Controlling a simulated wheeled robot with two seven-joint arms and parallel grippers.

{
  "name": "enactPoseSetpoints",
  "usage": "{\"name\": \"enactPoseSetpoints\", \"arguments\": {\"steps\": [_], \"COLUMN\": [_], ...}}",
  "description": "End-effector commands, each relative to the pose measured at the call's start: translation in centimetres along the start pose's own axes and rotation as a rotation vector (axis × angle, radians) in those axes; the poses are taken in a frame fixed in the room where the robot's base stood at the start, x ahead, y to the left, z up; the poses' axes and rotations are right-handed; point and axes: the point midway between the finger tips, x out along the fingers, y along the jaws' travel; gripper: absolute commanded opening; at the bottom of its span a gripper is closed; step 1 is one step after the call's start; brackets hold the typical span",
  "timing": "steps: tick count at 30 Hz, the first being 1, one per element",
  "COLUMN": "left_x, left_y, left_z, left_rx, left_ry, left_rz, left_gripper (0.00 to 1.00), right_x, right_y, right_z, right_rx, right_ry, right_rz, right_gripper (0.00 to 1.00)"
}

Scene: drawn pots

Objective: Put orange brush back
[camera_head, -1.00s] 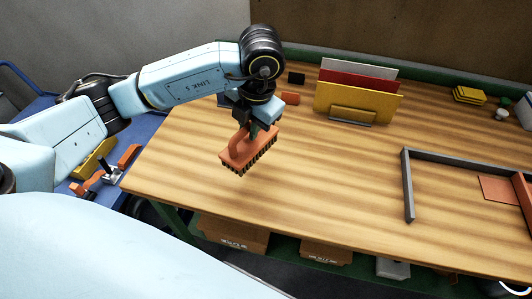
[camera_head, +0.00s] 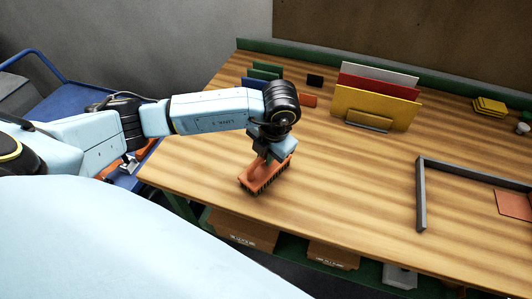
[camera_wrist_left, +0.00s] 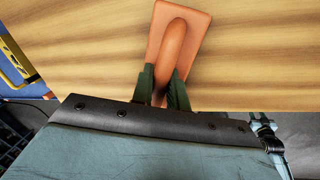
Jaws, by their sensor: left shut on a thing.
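The orange brush (camera_head: 262,178) has dark bristles facing down and an arched handle. My left gripper (camera_head: 268,154) is shut on the handle. The brush is over the left part of the wooden table (camera_head: 330,200), close to its front edge. I cannot tell whether the bristles touch the tabletop. In the left wrist view the orange back of the brush (camera_wrist_left: 196,22) and its handle lie between the dark green fingers (camera_wrist_left: 163,85), with wood grain behind. My right gripper is not in view.
A holder with yellow, red and white folders (camera_head: 375,108) stands at the back. A grey frame (camera_head: 421,195) lies to the right, with a flat orange square (camera_head: 514,204) inside. Yellow pads (camera_head: 490,106) lie at back right. A blue cart (camera_head: 72,108) stands left. The table's middle is clear.

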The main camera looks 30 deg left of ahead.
Motion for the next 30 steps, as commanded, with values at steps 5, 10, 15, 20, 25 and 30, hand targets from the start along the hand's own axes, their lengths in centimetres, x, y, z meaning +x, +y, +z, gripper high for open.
{"name": "enactPoseSetpoints", "arguments": {"steps": [5,10,15,20,25,30], "left_x": [0.3,0.2,0.2,-0.2,-2.9,-6.8], "left_y": [-0.1,0.0,0.0,0.1,0.0,0.0], "left_z": [0.0,0.0,0.0,0.0,0.1,0.2], "left_rx": [0.000,-0.001,-0.001,-0.001,0.000,0.000], "left_ry": [0.000,0.000,0.000,0.000,-0.006,-0.006], "left_rz": [0.000,0.000,0.000,0.000,0.000,-0.001], "left_gripper": [0.21,0.37,0.37,0.37,0.37,0.37], "right_x": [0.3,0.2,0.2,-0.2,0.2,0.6], "right_y": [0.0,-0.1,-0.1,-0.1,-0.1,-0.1], "right_z": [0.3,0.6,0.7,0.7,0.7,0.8], "right_rx": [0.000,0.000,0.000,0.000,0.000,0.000], "right_ry": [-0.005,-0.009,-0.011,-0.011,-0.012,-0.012], "right_rz": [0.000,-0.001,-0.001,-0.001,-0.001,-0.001], "right_gripper": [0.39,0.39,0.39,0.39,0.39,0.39]}}
